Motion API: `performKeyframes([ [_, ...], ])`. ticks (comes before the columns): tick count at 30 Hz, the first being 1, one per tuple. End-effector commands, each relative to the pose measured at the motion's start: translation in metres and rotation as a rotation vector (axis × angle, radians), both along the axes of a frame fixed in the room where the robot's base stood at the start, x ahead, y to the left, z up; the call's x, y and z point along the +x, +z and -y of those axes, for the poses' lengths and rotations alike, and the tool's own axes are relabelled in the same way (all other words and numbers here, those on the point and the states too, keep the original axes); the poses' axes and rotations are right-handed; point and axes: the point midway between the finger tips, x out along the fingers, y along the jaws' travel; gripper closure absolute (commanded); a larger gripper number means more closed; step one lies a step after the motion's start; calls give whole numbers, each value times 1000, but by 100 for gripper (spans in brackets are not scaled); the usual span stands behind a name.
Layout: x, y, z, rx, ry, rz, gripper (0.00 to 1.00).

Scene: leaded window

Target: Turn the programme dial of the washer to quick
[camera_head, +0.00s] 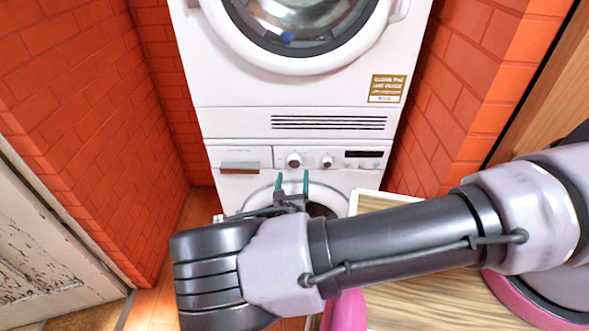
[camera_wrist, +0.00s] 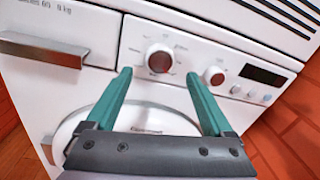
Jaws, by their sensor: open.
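The lower white washer (camera_head: 240,187) stands under a second stacked machine. Its panel has two round knobs. The left knob (camera_head: 294,160), larger and with printed labels around it, looks like the programme dial; it also shows in the wrist view (camera_wrist: 159,58) with a red mark low on its face. The labels are too small to read surely. The smaller right knob (camera_head: 327,162) also shows in the wrist view (camera_wrist: 214,76). My gripper (camera_head: 292,176) is open and empty, its green fingers pointing at the panel. In the wrist view the left knob lies between and beyond the fingertips, apart from them.
A detergent drawer handle (camera_head: 240,168) sits left of the knobs and a dark display (camera_head: 363,154) right of them. The round door (camera_wrist: 140,120) is below. Brick walls (camera_head: 75,110) flank the machines. A wooden surface (camera_head: 400,285) lies below my arm at right.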

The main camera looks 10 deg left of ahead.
Motion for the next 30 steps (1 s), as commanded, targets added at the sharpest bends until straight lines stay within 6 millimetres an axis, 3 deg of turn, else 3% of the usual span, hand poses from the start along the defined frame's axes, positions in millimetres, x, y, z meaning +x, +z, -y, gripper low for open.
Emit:
performKeyframes([
  [3, 21, 0, -3, 1, -2, 0, 14],
  [9, 40, 0, -7, 2, -2, 0, 14],
  [19, 44, 0, -7, 2, -1, 0, 14],
  [20, 44, 0, -7, 2, -1, 0, 21],
  [26, 43, 0, -7, 2, -1, -1, 98],
  [30, 43, 0, -7, 5, -1, -2, 99],
])
